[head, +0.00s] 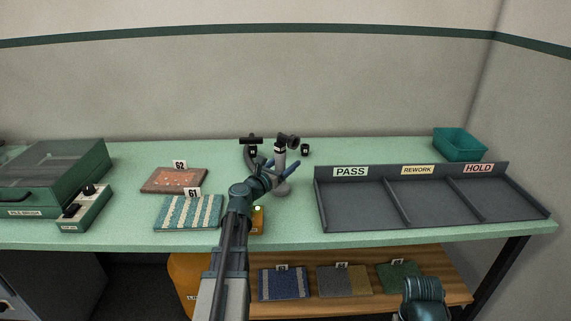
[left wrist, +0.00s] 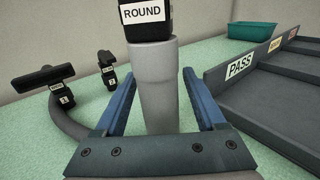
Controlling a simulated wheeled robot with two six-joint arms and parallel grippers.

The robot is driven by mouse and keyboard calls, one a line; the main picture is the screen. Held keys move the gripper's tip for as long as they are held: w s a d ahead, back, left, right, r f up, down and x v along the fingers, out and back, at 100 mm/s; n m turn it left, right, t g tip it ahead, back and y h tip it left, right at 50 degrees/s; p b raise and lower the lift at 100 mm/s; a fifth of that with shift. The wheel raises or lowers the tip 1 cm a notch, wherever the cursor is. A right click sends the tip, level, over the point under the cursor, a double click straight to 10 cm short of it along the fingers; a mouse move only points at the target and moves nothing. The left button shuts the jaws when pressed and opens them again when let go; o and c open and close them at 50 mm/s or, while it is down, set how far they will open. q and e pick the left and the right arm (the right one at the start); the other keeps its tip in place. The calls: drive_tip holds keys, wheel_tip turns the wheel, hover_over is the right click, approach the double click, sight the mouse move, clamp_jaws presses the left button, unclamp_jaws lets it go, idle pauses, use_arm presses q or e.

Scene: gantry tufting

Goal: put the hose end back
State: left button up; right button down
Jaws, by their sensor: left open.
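A grey upright tube (left wrist: 158,100) with a black head marked ROUND (left wrist: 147,20) stands between my left gripper's blue fingers in the left wrist view. My left gripper (left wrist: 160,105) is open around it, with a gap showing to each finger. In the head view the left gripper (head: 281,167) reaches over the bench to the tube, and the black head (head: 288,140) sits above the fingers. A dark grey hose (left wrist: 68,122) curves down under a black T-shaped nozzle (left wrist: 42,77). Whether the hose joins the grey tube is hidden.
A small black nozzle (left wrist: 107,64) stands behind the hose. The grey tray marked PASS, REWORK and HOLD (head: 436,218) is to the right, the teal bin (head: 459,144) behind it. Carpet samples 61 (head: 188,213) and 62 (head: 173,181) lie left.

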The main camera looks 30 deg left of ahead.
sight(277, 169)
use_arm(q)
drive_tip(key=shift+r, duration=0.1)
drive_tip(key=shift+s, duration=0.2)
drive_tip(key=s, duration=0.7)
drive_tip(key=shift+s+a, duration=0.1)
drive_tip(key=shift+a, duration=0.2)
